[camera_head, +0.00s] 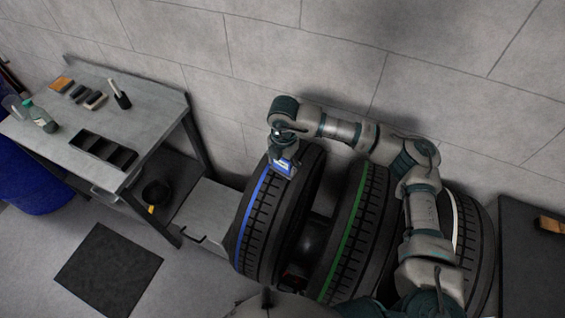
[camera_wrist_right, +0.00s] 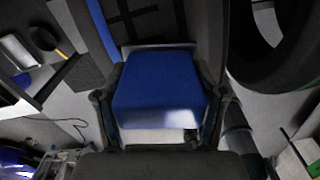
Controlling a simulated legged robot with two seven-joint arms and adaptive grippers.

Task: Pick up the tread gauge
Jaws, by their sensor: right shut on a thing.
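The tread gauge (camera_head: 284,165) is a small blue block with a pale part, at the top of the blue-striped tyre (camera_head: 262,222) in the head view. My right gripper (camera_head: 279,156) is shut on it from above. In the right wrist view, the blue gauge (camera_wrist_right: 160,88) fills the space between the two fingers, with a pale strip along its near edge. I cannot tell whether the gauge touches the tyre. My left gripper is not in view.
A green-striped tyre (camera_head: 347,232) and a white-striped tyre (camera_head: 475,240) stand to the right. A grey workbench (camera_head: 150,118) at the left holds a black compartment tray (camera_head: 102,151), a bottle (camera_head: 40,117) and small items. A concrete wall is close behind the tyres.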

